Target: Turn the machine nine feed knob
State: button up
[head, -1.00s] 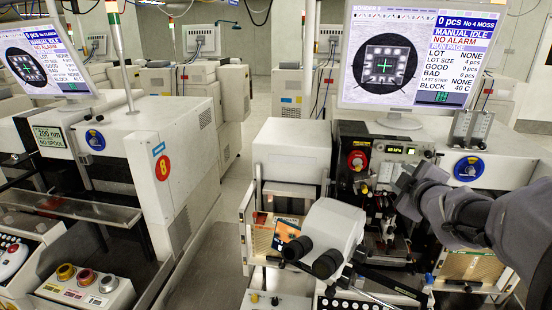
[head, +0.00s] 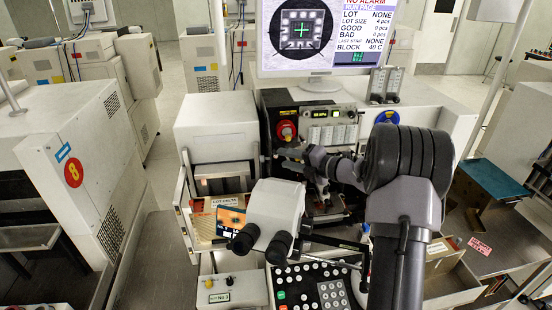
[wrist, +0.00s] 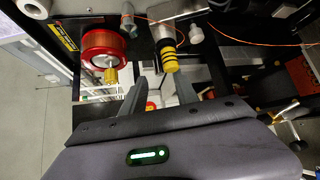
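The bonding machine (head: 215,125) in the middle of the head view has a front panel with a red round spool (head: 287,131) and a row of small controls; I see no number nine on it. My gripper (head: 285,160) is in front of that panel, just below the red spool. In the wrist view my gripper (wrist: 173,85) has its two dark fingers apart with a gap between them. A yellow-and-black striped knob (wrist: 170,60) shows beyond this gap, and the red spool (wrist: 106,50) with a gold knob (wrist: 111,76) is to the left. I cannot tell which is the feed knob.
A microscope head (head: 273,215) stands before the machine, close under my arm. A keypad (head: 308,290) and a small control box (head: 237,292) are in front. Machine eight (head: 85,190) is at the left, across an open aisle. A thin orange wire (wrist: 235,40) runs near the knobs.

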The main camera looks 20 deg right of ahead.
aim_at(277, 157)
jog(key=shift+x, duration=2.4)
grip_shut()
